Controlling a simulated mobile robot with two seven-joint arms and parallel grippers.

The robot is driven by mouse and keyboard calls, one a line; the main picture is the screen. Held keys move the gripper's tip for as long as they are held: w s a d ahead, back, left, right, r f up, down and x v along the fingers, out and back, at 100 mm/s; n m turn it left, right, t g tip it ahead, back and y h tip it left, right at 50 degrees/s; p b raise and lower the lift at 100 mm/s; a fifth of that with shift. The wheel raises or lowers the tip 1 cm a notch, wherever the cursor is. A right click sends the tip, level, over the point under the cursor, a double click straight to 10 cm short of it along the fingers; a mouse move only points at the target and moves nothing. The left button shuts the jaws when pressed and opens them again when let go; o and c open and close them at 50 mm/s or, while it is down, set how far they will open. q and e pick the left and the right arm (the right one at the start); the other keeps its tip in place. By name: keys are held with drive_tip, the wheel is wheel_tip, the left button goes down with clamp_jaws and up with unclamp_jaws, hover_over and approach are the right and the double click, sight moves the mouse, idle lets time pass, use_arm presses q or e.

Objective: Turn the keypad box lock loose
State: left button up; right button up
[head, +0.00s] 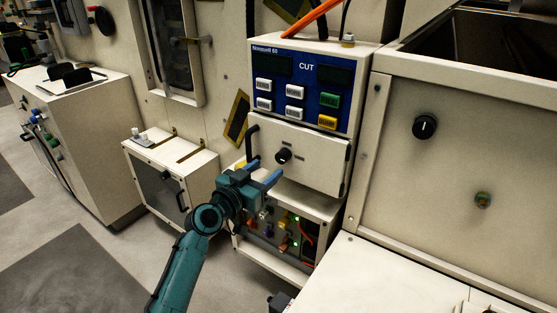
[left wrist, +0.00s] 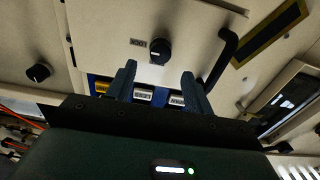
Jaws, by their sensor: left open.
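The keypad box (head: 345,62) has a blue panel marked CUT with white, green and yellow buttons. Below it is a cream door (head: 320,165) with a black bar handle (head: 251,143) at its left. The lock is a round black knob (head: 284,156) on this door; it also shows in the left wrist view (left wrist: 160,50), with a white mark and a small label beside it. My left gripper (head: 267,168) is open in front of the door, just below and left of the knob. In the left wrist view the knob appears beyond the fingers, not between them; contact is not visible.
Below the door an open bay (head: 285,230) shows wires and green lights. A cream hopper (head: 455,150) with another black knob (head: 424,127) stands at the right. A low cabinet (head: 170,180) stands at the left. Orange cables (head: 310,17) run above the box.

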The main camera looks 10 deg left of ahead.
sight(280, 158)
use_arm(q)
drive_tip(key=x, duration=0.6)
drive_tip(key=shift+w+d, duration=0.1)
drive_tip(key=shift+w, duration=0.15)
drive_tip(key=shift+c, duration=0.4)
drive_tip(key=c, duration=0.9)
